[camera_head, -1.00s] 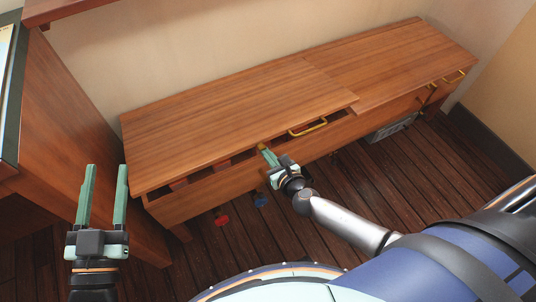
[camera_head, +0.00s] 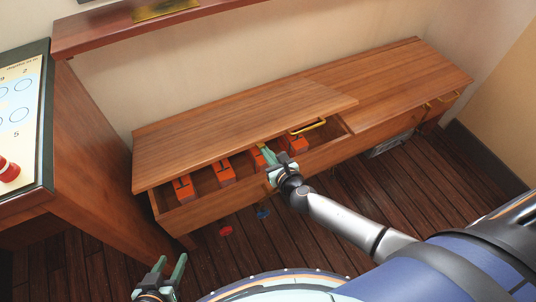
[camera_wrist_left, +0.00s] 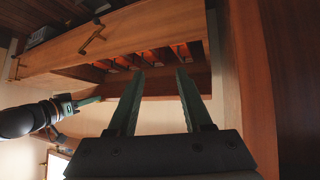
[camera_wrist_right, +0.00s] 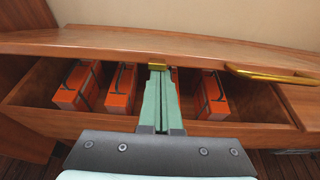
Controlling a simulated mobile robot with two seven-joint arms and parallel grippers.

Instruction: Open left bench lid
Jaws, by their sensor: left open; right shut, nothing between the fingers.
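The left bench lid (camera_head: 235,126) is a wooden panel, raised at its front edge with a gap under it. A brass handle (camera_head: 308,127) sits on its front edge near the right end. My right gripper (camera_head: 264,152) is shut, its fingertips at the lid's front edge left of the handle. In the right wrist view its shut fingers (camera_wrist_right: 158,98) reach up to a small brass piece (camera_wrist_right: 158,67) on the lid edge; I cannot tell whether they touch. My left gripper (camera_head: 170,268) is open and empty, low at the left, away from the bench.
Several orange boxes (camera_head: 224,173) stand inside the bench compartment. The right bench lid (camera_head: 392,80) is closed. A wooden console (camera_head: 100,150) stands at the left. A red disc (camera_head: 226,230) and a blue one (camera_head: 263,212) are by the floor below.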

